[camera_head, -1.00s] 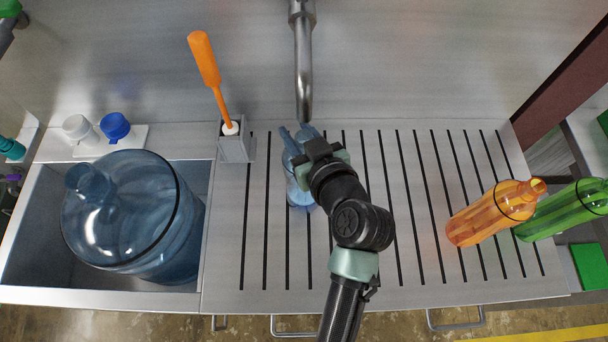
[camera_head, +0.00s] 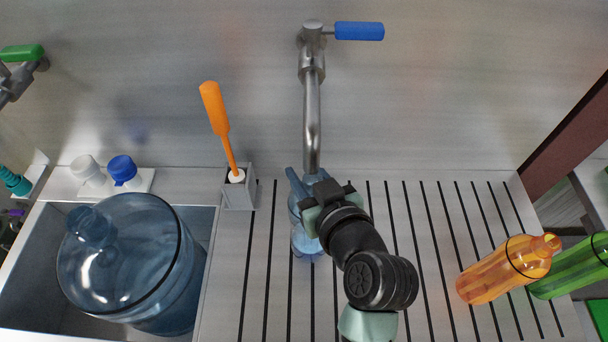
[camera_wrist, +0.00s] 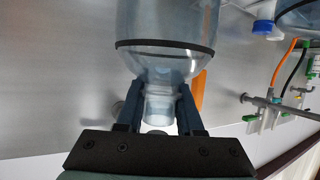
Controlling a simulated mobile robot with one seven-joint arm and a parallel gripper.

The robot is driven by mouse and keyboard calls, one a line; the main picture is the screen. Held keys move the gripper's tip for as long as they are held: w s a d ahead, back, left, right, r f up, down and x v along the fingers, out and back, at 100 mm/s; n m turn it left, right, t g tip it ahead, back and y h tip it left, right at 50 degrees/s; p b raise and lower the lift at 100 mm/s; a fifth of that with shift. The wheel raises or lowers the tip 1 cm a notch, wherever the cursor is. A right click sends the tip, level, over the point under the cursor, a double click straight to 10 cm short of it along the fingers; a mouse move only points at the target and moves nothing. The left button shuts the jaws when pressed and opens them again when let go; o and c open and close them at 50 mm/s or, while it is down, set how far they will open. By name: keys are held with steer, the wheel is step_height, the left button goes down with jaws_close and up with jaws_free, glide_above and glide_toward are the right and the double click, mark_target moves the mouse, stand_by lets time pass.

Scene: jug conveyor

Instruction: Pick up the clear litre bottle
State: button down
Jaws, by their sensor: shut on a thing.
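The clear litre bottle (camera_head: 306,241) has a bluish tint and stands upright on the slotted drainboard, just in front of the tap spout. My gripper (camera_head: 302,186) is at its top, and my wrist partly covers the bottle. In the wrist view, the two fingers of my gripper (camera_wrist: 160,98) are shut on the bottle's neck, one on each side. The bottle's rounded shoulder and dark band (camera_wrist: 168,44) show beyond the fingers. Whether its base touches the drainboard cannot be told.
The metal tap (camera_head: 312,110) hangs close behind the bottle. A brush with an orange handle (camera_head: 215,108) stands in a holder (camera_head: 240,192) to the left. A large blue jug (camera_head: 125,260) sits in the sink. Orange (camera_head: 500,272) and green (camera_head: 575,268) bottles are at right; the drainboard between (camera_head: 430,250) is clear.

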steer(key=s+d+b, duration=0.1)
steer(key=s+d, duration=0.2)
steer(key=s, duration=0.5)
steer(key=s+d+b, duration=0.2)
steer(key=s+d, duration=0.1)
steer(key=s, duration=0.5)
steer(key=shift+d, duration=0.3)
steer(key=shift+a, duration=0.1)
